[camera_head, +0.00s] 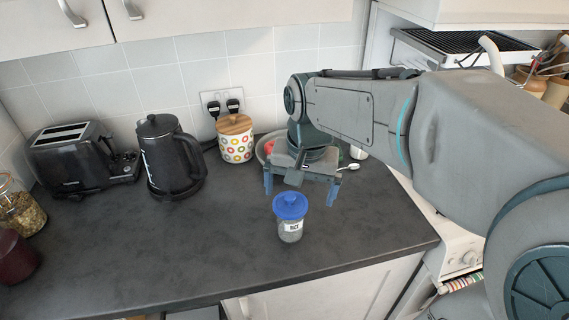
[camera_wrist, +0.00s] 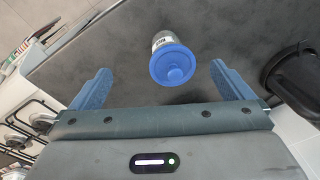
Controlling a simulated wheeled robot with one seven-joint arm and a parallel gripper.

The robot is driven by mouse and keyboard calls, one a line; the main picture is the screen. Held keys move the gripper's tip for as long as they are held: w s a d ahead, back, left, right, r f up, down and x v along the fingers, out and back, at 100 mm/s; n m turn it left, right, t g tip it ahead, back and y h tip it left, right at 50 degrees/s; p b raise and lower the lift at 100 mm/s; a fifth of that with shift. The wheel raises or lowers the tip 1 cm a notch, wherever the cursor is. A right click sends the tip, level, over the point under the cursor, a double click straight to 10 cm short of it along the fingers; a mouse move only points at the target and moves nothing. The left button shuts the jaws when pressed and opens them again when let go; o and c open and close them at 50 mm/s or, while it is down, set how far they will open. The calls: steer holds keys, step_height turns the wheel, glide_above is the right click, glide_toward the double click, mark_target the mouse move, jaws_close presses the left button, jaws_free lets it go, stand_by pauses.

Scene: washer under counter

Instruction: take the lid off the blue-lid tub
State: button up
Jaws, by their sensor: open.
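The tub (camera_head: 290,230) is a small clear jar with a white label and stands upright on the dark counter. Its blue lid (camera_head: 290,205) is on top and has a round knob. In the wrist view the blue lid (camera_wrist: 172,64) lies ahead of the fingers, with the tub body (camera_wrist: 163,40) partly showing beyond it. My gripper (camera_head: 300,196) is open and empty, above the counter and behind the tub in the head view. In the wrist view the two fingers of my gripper (camera_wrist: 160,85) are spread wide, apart from the lid.
A black kettle (camera_head: 168,155), a toaster (camera_head: 82,158) and a patterned canister with a wooden lid (camera_head: 236,140) stand along the back. A bowl (camera_head: 262,150) is partly hidden behind my gripper. The counter (camera_head: 180,240) left of the tub is clear. A stove (camera_head: 455,240) is at right.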

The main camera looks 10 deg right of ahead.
steer(key=w+r+m+g+p, duration=0.1)
steer(key=w+r+m+p, duration=0.25)
steer(key=w+r, duration=0.2)
glide_above(291, 196)
steer(key=shift+h, duration=0.3)
steer(key=f, duration=0.8)
steer(key=shift+s+d+f, duration=0.1)
steer(key=shift+d+f, duration=0.15)
steer(key=shift+d, duration=0.1)
steer(key=shift+a+f, duration=0.2)
steer(key=shift+f, duration=1.15)
steer(key=shift+a+f, duration=0.15)
steer(key=shift+f, duration=1.15)
steer(key=c, duration=0.9)
